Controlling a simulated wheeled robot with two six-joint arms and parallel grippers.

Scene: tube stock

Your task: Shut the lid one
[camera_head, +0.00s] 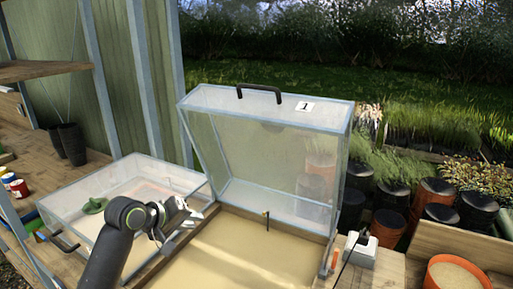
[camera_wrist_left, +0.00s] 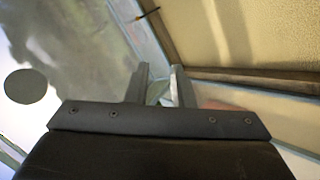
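Lid one (camera_head: 240,150) is a clear lid with a grey-blue frame, a white label "1" (camera_head: 304,106) and a black handle (camera_head: 259,91) on its upper edge. It stands raised at the back of a sand-filled wooden bed (camera_head: 240,255). My left gripper (camera_head: 190,213) is left of the raised lid, near the bed's left edge, and apart from the handle. In the left wrist view, its fingers (camera_wrist_left: 160,72) have a gap between them and hold nothing that I can make out. My right gripper is in neither view.
A second clear lid (camera_head: 130,170), lowered, lies to the left, with a black handle (camera_head: 62,240) and a green object (camera_head: 94,206) under it. A white socket block (camera_head: 360,250) and an orange pot (camera_head: 455,275) are at the right. Dark pots stand behind.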

